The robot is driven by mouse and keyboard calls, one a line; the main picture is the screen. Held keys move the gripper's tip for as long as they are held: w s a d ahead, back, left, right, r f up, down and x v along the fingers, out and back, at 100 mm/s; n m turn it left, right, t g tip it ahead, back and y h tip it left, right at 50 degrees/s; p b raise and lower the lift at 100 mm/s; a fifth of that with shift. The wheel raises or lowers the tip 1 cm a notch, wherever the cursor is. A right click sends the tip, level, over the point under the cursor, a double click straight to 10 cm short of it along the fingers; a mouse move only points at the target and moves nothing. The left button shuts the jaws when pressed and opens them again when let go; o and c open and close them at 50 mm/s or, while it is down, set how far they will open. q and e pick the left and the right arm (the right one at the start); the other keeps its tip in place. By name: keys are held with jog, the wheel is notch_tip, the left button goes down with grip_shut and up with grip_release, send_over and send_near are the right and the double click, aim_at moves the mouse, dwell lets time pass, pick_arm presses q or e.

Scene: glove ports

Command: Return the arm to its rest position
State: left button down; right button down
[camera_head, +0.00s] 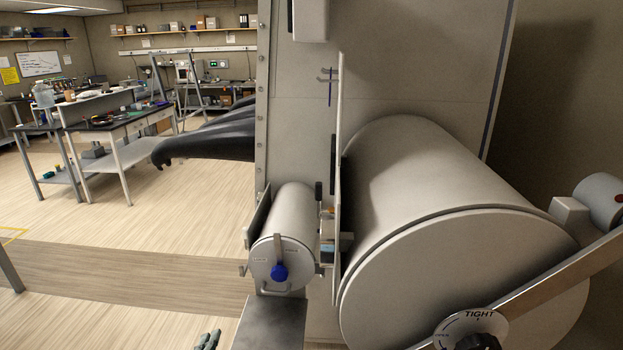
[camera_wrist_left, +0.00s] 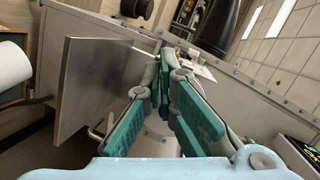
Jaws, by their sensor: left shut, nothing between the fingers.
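My left gripper (camera_head: 207,341) shows only as a small grey piece at the bottom edge of the head view, below and left of the small cylinder. In the left wrist view its teal-padded fingers (camera_wrist_left: 168,72) are shut and hold nothing. They point toward the glove box. Most of the left arm is outside the head view. My right gripper is not in view.
A small cylindrical chamber (camera_head: 288,215) with a blue knob (camera_head: 279,273) stands beside a large chamber (camera_head: 430,190) on the glove box (camera_head: 400,55). A black glove (camera_head: 215,140) sticks out left. A metal plate (camera_wrist_left: 88,90) is near the fingers. Open floor (camera_head: 120,235) lies left.

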pick_arm(q)
jog(key=s+f+n+g+h, duration=0.1)
jog(key=s+f+n+g, duration=0.25)
jog(key=s, duration=0.65)
jog(key=s+f+n+g, duration=0.2)
jog(key=s+n+g, duration=0.2)
jog(key=s, duration=0.6)
jog(key=s+f+n+g+h, duration=0.1)
jog(key=s+f+n+g, duration=0.25)
jog(key=s, duration=0.65)
notch_tip(320, 180, down, 24)
jog(key=s+a+g+b, duration=0.1)
jog(key=s+a+b, duration=0.1)
jog(key=b, duration=0.1)
jog(key=s+f+g+b, duration=0.1)
jog(key=s+f+b, duration=0.1)
jog(key=s+f, duration=1.1)
jog(key=shift+s+f+n+b, duration=0.2)
jog(key=shift+f+n+b, duration=0.05)
jog(key=shift+n+b, duration=0.15)
jog(key=shift+a, duration=0.1)
